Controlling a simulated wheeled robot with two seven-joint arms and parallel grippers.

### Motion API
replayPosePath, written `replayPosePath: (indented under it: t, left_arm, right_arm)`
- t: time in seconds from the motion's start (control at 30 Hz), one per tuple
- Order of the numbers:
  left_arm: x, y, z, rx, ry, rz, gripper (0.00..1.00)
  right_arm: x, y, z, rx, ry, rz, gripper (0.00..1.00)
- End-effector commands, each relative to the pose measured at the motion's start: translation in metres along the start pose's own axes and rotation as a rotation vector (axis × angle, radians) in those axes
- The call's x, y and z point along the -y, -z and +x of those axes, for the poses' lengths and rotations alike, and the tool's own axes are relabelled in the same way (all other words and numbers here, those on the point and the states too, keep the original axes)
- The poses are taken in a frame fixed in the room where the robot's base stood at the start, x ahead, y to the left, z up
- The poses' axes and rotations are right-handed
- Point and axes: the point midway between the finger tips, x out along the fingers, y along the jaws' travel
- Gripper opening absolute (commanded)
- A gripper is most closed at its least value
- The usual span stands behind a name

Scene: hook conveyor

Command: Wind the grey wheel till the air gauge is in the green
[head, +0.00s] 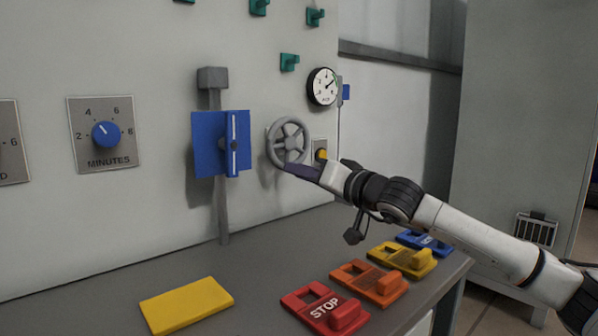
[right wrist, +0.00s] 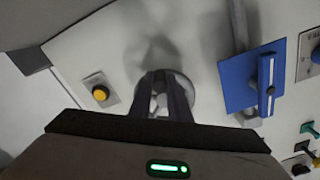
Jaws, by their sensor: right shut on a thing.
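The grey wheel (head: 288,142) is a spoked handwheel on the pale wall panel. My right gripper (head: 290,169) comes in from the right and is shut on the lower rim of the wheel. In the right wrist view its two dark fingers (right wrist: 165,92) lie over the wheel (right wrist: 184,84) and hide part of it. The round white air gauge (head: 321,87) is above and right of the wheel. Its dark needle points to the upper right, toward a small green mark at the dial's edge. Whether the tip is inside the green is too small to tell. My left gripper is not in view.
A yellow button (head: 321,154) sits right of the wheel, close to my gripper. A blue lever plate (head: 210,145) is on the left, beside a blue minutes knob (head: 105,134). Coloured tags, including a red STOP tag (head: 322,308), lie on the grey bench below.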

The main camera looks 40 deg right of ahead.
Motion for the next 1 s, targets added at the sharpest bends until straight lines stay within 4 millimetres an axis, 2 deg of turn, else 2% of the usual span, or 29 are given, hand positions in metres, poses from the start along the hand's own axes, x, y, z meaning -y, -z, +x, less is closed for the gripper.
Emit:
replayPosePath:
  t: [0.2,0.6,0.63,0.73,1.0]
  left_arm:
    - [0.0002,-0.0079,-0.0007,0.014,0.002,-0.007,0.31]
    - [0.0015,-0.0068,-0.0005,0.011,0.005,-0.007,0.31]
    - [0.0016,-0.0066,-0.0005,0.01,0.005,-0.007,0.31]
    - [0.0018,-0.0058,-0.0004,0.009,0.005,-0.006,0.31]
    - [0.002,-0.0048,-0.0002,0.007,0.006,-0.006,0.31]
  right_arm:
    - [-0.0024,0.0,0.0001,0.002,-0.001,-0.039,0.0]
    - [-0.0027,0.0,0.0001,0.001,-0.001,-0.045,0.0]
    - [-0.0027,0.0,0.0001,0.001,-0.001,-0.044,0.18]
    - [-0.0027,0.0001,0.0001,0.001,-0.001,-0.044,0.35]
    - [-0.0025,0.0004,-0.0001,0.0,0.0,-0.044,0.35]
